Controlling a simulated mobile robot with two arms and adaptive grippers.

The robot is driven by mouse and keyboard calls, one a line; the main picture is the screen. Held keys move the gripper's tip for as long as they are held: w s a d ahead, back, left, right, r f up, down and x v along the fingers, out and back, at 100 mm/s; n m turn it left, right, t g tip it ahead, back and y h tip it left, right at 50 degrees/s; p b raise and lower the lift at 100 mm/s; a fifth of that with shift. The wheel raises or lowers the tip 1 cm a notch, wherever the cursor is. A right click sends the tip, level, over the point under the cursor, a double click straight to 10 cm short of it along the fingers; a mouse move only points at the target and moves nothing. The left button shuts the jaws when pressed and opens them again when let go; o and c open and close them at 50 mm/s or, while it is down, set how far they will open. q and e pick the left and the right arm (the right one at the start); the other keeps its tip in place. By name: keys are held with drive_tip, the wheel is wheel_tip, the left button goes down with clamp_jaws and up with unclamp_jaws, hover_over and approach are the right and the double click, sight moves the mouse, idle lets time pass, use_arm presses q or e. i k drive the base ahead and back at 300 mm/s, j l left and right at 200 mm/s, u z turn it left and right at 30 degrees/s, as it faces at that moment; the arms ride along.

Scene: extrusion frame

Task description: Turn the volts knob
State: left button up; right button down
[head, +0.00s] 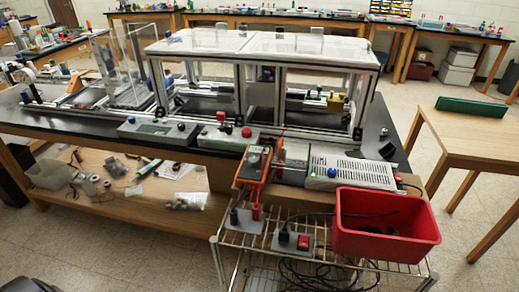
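No label reading volts is legible, so I cannot tell which knob is the volts knob. A grey control box (150,132) with a screen and a dark knob (181,126) sits on the bench's front edge. Beside it is a box with red buttons (221,116). Neither gripper is in view.
A clear-topped extrusion frame (262,62) stands on the bench behind the boxes. A wire rack (300,254) in front carries a red bin (385,246) and a red switch box (303,242), with loose black cables. A wooden table (470,145) stands right; floor is free between.

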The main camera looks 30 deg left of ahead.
sight(332, 173)
drive_tip(key=j+z, duration=0.25)
drive_tip(key=z, duration=0.15)
drive_tip(key=k+j+z, duration=0.15)
drive_tip(key=z, duration=0.25)
drive_tip(key=k+j+z, duration=0.1)
drive_tip(key=j+z, duration=0.15)
drive_tip(key=z, duration=0.15)
